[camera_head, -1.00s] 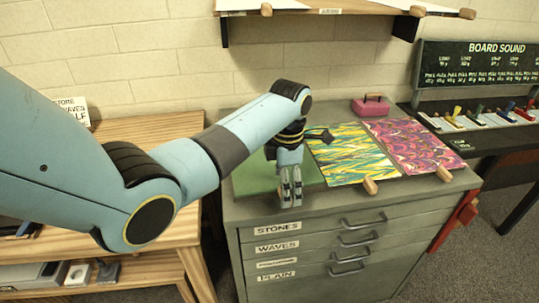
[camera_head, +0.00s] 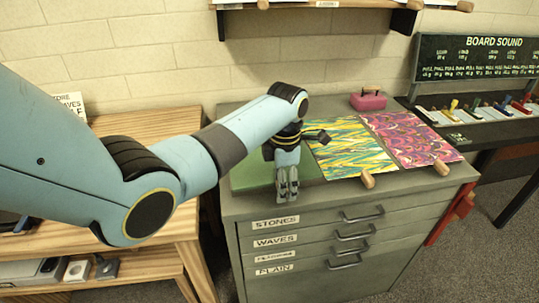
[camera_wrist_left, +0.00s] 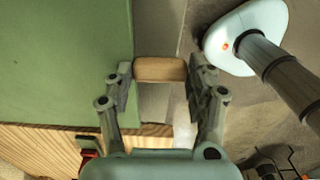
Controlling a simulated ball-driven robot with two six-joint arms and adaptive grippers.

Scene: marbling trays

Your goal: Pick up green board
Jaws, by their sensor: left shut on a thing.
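The green board (camera_head: 252,174) lies flat on the left part of the grey cabinet top, partly hidden by my left arm. My left gripper (camera_head: 287,188) is at its front edge, pointing down. In the left wrist view the green board (camera_wrist_left: 60,60) fills the upper left. A short wooden handle (camera_wrist_left: 160,70) sits at its edge, between the two fingers of my left gripper (camera_wrist_left: 163,84), which is shut on it. My right gripper is not in view.
A yellow-green patterned board (camera_head: 345,150) and a pink-purple patterned board (camera_head: 410,140) lie to the right on the grey cabinet (camera_head: 310,205). A pink box (camera_head: 368,102) stands behind them. A wooden table (camera_head: 150,125) is at left.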

